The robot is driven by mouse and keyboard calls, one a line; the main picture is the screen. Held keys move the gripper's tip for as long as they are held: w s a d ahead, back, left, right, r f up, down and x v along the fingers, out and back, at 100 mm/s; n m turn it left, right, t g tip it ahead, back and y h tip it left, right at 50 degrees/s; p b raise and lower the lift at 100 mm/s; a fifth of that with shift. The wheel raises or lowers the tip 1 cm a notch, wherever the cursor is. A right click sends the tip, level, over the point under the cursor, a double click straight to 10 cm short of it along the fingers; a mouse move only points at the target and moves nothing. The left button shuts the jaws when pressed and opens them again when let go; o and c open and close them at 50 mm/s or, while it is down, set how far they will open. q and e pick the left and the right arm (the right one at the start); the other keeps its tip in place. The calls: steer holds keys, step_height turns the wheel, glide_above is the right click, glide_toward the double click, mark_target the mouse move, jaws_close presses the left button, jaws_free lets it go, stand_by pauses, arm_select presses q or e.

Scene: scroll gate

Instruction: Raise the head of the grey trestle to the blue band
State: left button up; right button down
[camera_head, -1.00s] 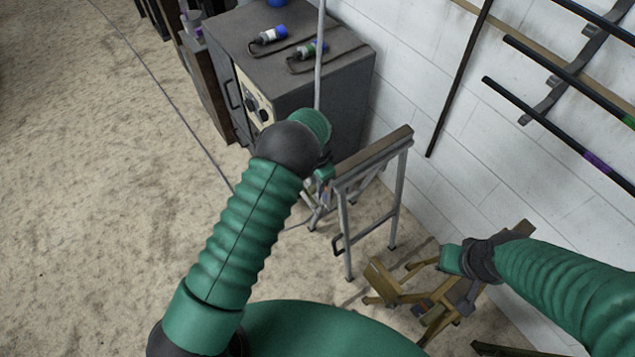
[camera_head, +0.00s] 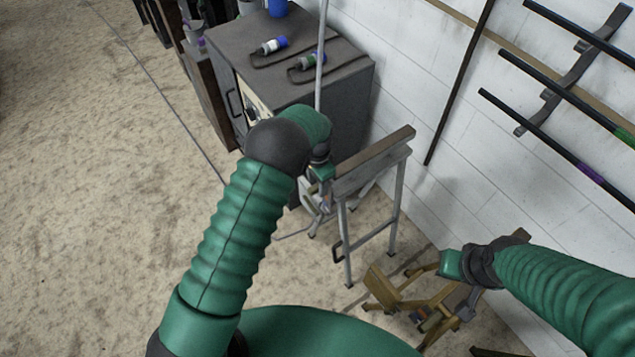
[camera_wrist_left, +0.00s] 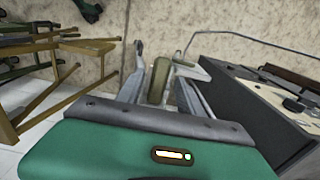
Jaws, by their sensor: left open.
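The grey trestle (camera_head: 372,165) stands upright on the floor near the white wall, its long head bar on top of thin grey legs. My left gripper (camera_head: 316,203) is at its left end, partly hidden by my own wrist. In the left wrist view my left gripper (camera_wrist_left: 165,62) is open, with a tan rounded part between its fingers. I cannot tell whether they touch it. No blue band on the trestle can be made out. My right gripper (camera_head: 462,265) is above a yellow-brown trestle (camera_head: 400,300); its fingers are not clear.
A dark grey cabinet (camera_head: 300,85) with two corded tools on top stands behind the trestle. A thin grey pole (camera_head: 320,60) rises beside it. Dark bars (camera_head: 545,80) hang on the wall at right. The sandy floor at left is mostly clear.

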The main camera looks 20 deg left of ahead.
arm_select(q)
step_height(320, 180, up, 17)
steer(key=b, duration=0.1)
steer(key=shift+f, duration=0.1)
stand_by(0.4)
steer(key=s+a+f+n+t, duration=0.1)
steer(key=s+n, duration=0.2)
steer(key=s, duration=0.8)
steer(key=s+a+f+n+t, duration=0.1)
steer(key=s+n, duration=0.3)
steer(key=s, duration=0.7)
steer(key=shift+s+a+f+n+t, duration=0.2)
steer(key=shift+a+n+t, duration=0.1)
steer(key=shift+a, duration=0.15)
steer(key=shift+s, duration=0.1)
